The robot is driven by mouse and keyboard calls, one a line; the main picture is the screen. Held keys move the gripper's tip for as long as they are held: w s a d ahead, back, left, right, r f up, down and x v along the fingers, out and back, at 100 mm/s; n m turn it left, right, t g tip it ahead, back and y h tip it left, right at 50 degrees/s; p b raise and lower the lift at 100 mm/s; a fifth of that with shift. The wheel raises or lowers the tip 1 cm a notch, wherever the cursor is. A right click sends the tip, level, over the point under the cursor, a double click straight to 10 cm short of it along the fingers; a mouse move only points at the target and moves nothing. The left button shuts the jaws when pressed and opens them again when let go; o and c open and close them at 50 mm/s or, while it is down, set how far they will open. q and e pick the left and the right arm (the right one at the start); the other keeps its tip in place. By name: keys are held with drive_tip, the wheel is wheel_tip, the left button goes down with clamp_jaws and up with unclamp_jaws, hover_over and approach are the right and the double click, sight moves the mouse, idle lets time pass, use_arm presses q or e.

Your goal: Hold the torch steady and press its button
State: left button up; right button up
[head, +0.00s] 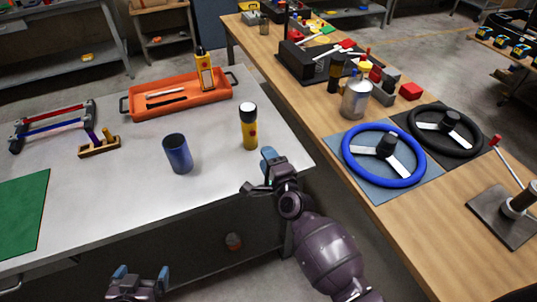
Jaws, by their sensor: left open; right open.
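The torch (249,130) is yellow with a dark and white head and a red button on its side. It stands upright on the grey table near its right edge. My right gripper (257,173) is open and empty, just in front of and slightly right of the torch, apart from it. My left gripper (141,279) is open and empty, low in front of the table's front edge, far from the torch.
A blue cup (177,154) stands left of the torch. An orange tray (180,99) with a yellow device (204,70) lies behind. A wooden bench (385,215) with steering wheels stands right, across a gap. Table space around the torch is clear.

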use_arm(q)
drive_tip(key=shift+w, duration=0.15)
drive_tip(key=shift+c, duration=0.7)
use_arm(e)
drive_tip(key=shift+f+m, duration=0.1)
drive_tip(key=shift+m, duration=0.3)
use_arm(q)
drive_tip(key=w+d+r+m+t+h, duration=0.2)
drive_tip(key=w+d+r, duration=0.2)
drive_tip(key=w+r, duration=0.5)
use_arm(e)
drive_tip(key=shift+d, duration=0.1)
use_arm(q)
drive_tip(key=w+d+r+m+h, duration=0.8)
drive_tip(key=w+d+r+m, duration=0.8)
drive_tip(key=w+d+m, duration=0.4)
drive_tip(key=m+g+y, duration=0.1)
drive_tip(key=m+y, duration=0.2)
drive_tip(key=m, duration=1.3)
approach(244, 112)
drive_tip(key=w, duration=0.1)
drive_tip(key=shift+w+d+f+m, duration=0.5)
drive_tip(key=shift+w+d, duration=0.4)
drive_tip(key=shift+w, duration=0.7)
drive_tip(key=shift+w+d+f+m, duration=0.3)
drive_tip(key=shift+w+d+f, duration=0.55)
drive_tip(key=shift+w, duration=0.75)
drive_tip(key=shift+w+d+f+m, duration=0.45)
drive_tip(key=shift+w+d, duration=0.55)
drive_tip(key=shift+w, duration=0.6)
